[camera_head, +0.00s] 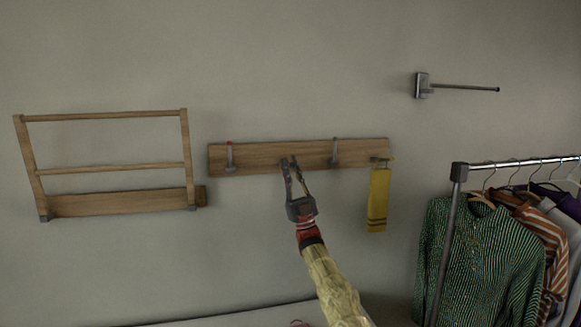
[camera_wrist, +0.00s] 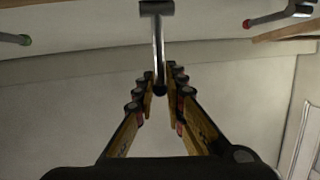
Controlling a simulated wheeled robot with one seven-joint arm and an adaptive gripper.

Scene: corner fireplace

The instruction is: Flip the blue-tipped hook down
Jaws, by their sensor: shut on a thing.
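A wooden hook board (camera_head: 262,156) is mounted on the wall. My gripper (camera_head: 289,161) is at the board's middle, between a red-tipped hook (camera_head: 229,155) and a green-tipped hook (camera_head: 334,151), both with tips up. In the wrist view, my gripper (camera_wrist: 161,78) is shut on the hook between them, taken as the blue-tipped hook (camera_wrist: 158,45). Its metal rod runs from its mount to a dark end between the fingertips; no blue shows clearly. In the head view my fingers mostly hide this hook. The neighbouring green tip (camera_wrist: 25,40) and red tip (camera_wrist: 247,23) also show there.
A yellow towel (camera_head: 378,198) hangs from the board's right end. A wooden folding rack (camera_head: 118,203) is on the wall at left. A metal wall rod (camera_head: 460,87) is at upper right. A clothes rail (camera_head: 520,163) with garments stands at lower right.

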